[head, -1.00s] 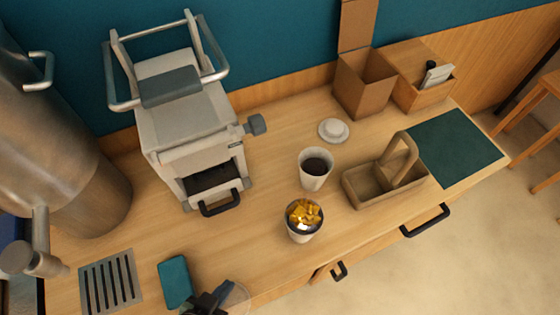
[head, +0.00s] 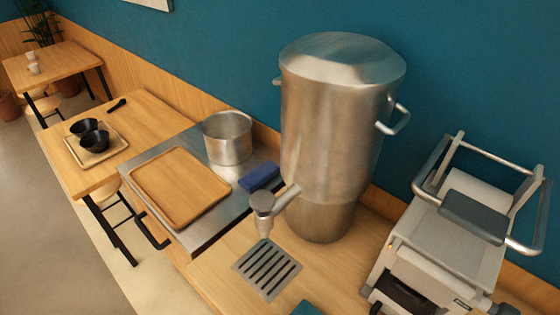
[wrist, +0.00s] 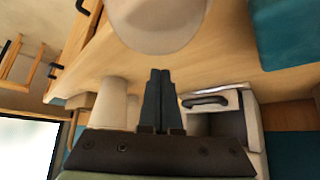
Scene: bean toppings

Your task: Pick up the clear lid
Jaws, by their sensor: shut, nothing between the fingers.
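The clear lid cannot be made out for certain in either view now. My gripper (wrist: 160,100) shows in the wrist view with its two dark fingers together and nothing between them. A pale rounded thing (wrist: 160,22) is close to the camera just beyond the fingertips; I cannot tell what it is. My gripper is outside the head view.
A steel urn (head: 335,130) with a tap stands above a drip grate (head: 267,268). A press-like machine (head: 440,240) is to its right, and a pot (head: 228,138) and wooden tray (head: 180,187) to its left. Pale cups (wrist: 110,103) stand beside my fingers in the wrist view.

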